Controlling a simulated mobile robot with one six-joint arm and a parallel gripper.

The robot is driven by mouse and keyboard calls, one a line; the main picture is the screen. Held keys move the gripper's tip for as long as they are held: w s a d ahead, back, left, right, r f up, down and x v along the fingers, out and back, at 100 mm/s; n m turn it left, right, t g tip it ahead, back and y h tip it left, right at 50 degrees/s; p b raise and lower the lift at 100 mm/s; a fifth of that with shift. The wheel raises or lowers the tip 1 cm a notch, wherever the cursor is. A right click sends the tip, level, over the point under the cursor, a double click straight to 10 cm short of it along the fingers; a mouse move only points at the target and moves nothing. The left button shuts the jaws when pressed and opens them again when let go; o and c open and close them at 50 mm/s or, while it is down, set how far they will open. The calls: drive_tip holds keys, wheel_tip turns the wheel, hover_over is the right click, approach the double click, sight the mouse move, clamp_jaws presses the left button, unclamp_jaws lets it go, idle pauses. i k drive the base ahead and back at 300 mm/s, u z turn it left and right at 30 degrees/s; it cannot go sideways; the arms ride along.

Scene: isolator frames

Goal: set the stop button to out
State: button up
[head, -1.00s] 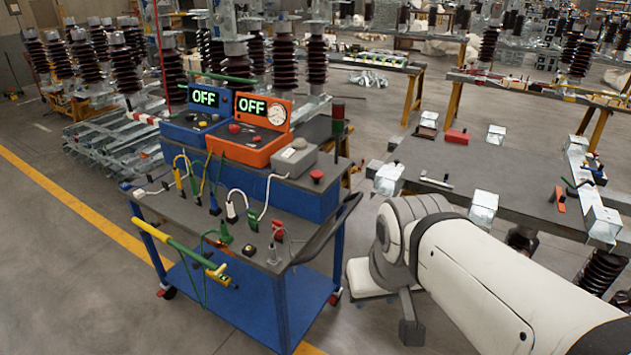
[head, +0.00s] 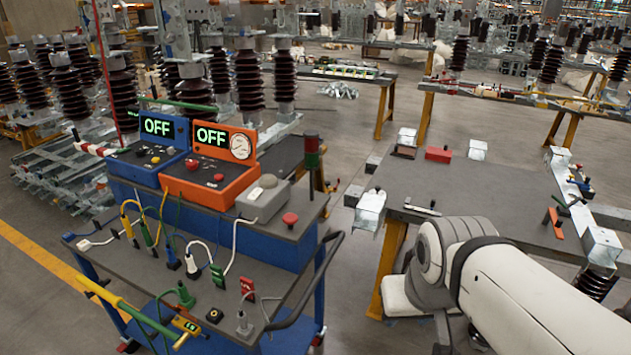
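A red mushroom-shaped button (head: 290,219), which looks like the stop button, stands on the right end of the blue cart's raised dark shelf, right of a grey box. At this size I cannot tell whether its head is in or out. The orange instrument (head: 205,185) and the blue instrument (head: 147,165) both show OFF and carry smaller red knobs. My white arm (head: 530,295) reaches in from the lower right, well right of the button and apart from it. A dark grey part hangs below its bend. I cannot make out my gripper's fingers.
The cart's lower top (head: 130,262) holds several cables and plugs. Its black handle (head: 315,290) curves along the right side. A yellow-green pole (head: 105,293) sticks out front left. A grey table (head: 470,195) stands right. Some floor is free between cart and table.

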sight(289, 219)
drive_tip(key=z, duration=0.15)
drive_tip(key=i, duration=1.05)
